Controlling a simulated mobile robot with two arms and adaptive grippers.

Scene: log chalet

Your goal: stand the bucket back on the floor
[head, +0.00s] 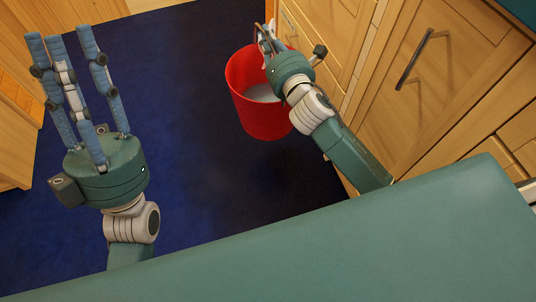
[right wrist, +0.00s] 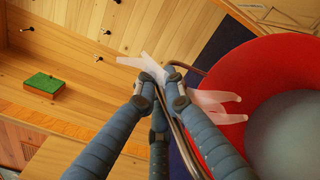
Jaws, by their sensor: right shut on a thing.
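The red bucket (head: 245,92) hangs or stands beside the wooden cabinets, over the blue floor (head: 180,150); I cannot tell whether its base touches the floor. It looks roughly upright, with something pale grey inside. My right gripper (head: 267,38) is at the bucket's rim. In the right wrist view its fingers (right wrist: 162,90) are closed around the thin metal handle, with the red bucket (right wrist: 225,85) to the right.
Wooden cabinets with a bar handle (head: 414,60) line the right, close to the bucket and my right arm. More wooden furniture (head: 15,110) stands at the left edge. Blue floor between is clear. A small green block (right wrist: 44,85) lies on wood in the right wrist view.

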